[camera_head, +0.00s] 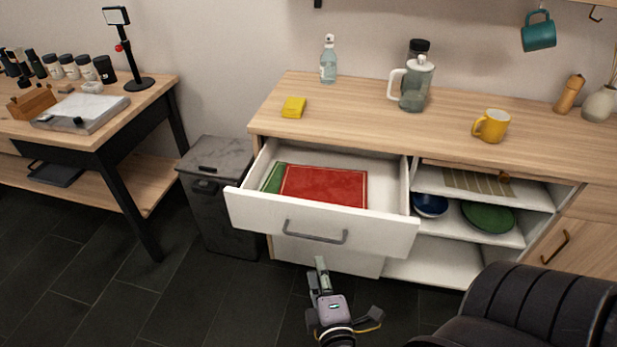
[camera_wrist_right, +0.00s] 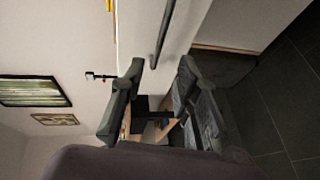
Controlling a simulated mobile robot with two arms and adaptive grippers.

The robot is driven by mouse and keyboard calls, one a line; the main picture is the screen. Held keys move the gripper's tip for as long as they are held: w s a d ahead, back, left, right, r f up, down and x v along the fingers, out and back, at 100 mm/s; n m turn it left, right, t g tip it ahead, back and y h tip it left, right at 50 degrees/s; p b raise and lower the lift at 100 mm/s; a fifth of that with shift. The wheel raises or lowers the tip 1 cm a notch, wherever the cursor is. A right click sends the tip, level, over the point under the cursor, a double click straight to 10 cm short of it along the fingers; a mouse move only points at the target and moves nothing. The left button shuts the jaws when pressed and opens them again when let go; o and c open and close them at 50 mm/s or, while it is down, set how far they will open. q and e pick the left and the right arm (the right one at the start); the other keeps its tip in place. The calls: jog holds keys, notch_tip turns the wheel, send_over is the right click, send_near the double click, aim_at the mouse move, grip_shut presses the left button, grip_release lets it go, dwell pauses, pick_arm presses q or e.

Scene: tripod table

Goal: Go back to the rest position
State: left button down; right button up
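My right gripper (camera_head: 322,272) is low in front of the cabinet, just below the pulled-out white drawer (camera_head: 375,231) in the head view. In the right wrist view the fingers of the right gripper (camera_wrist_right: 162,66) are apart with nothing between them. The drawer's dark bar handle (camera_head: 315,236) is above the gripper in the head view and apart from it. The handle also shows beyond the fingers in the wrist view (camera_wrist_right: 163,35). My left gripper is not in view.
The open drawer holds a red book (camera_head: 325,186) and a green one (camera_head: 273,178). A grey bin (camera_head: 215,205) stands left of the cabinet. The countertop (camera_head: 360,115) carries a yellow mug (camera_head: 491,126) and a jug (camera_head: 413,88). The dark floor at left is clear.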

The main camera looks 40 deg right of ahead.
jog(key=s+a+f+m+g+y+p, duration=0.1)
jog(key=s+a+f+g+y, duration=0.2)
jog(key=f, duration=1.1)
jog(key=s+f+m+g+y+p, duration=0.15)
jog(key=s+f+g, duration=0.3)
jog(key=f, duration=0.85)
jog(key=s+f+m+g+y+p, duration=0.1)
jog(key=s+f+m+g, duration=0.1)
jog(key=s+f, duration=0.5)
jog(key=s+f+m+g+y+p, duration=0.1)
jog(key=s+f+m+g, duration=0.2)
jog(key=s, duration=1.1)
notch_tip(320, 180, down, 5)
jog(key=shift+a+f+m+y, duration=0.2)
jog(key=shift+m+y, duration=0.15)
jog(key=shift+m, duration=0.6)
